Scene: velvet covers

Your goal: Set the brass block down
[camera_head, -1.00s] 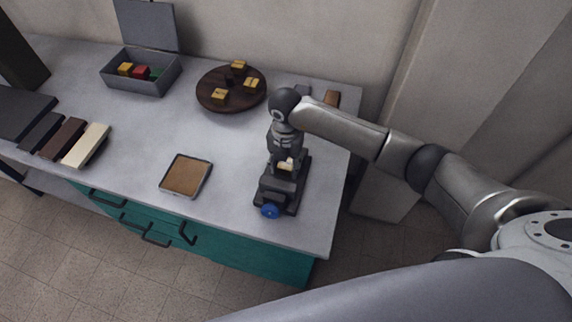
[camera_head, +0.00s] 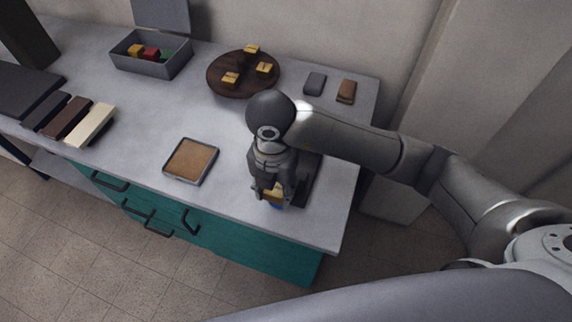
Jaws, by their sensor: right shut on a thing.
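My right gripper (camera_head: 270,190) is shut on a small brass block (camera_head: 275,194), which shows yellow between its fingers. It is over the front right of the table, in front of a dark vise-like fixture (camera_head: 309,180). The gripper and wrist hide much of the fixture; a bit of its blue knob (camera_head: 276,206) shows just below the block. I cannot tell how high the block is held. A square tray (camera_head: 190,160) with a tan floor lies empty to the left of the gripper. My left gripper is not in view.
A round dark wooden board (camera_head: 238,92) carries three brass-topped blocks. A grey pad (camera_head: 314,84) and a brown one (camera_head: 346,91) lie at back right. Flat bars (camera_head: 90,125) lie left. The tabletop's middle is clear.

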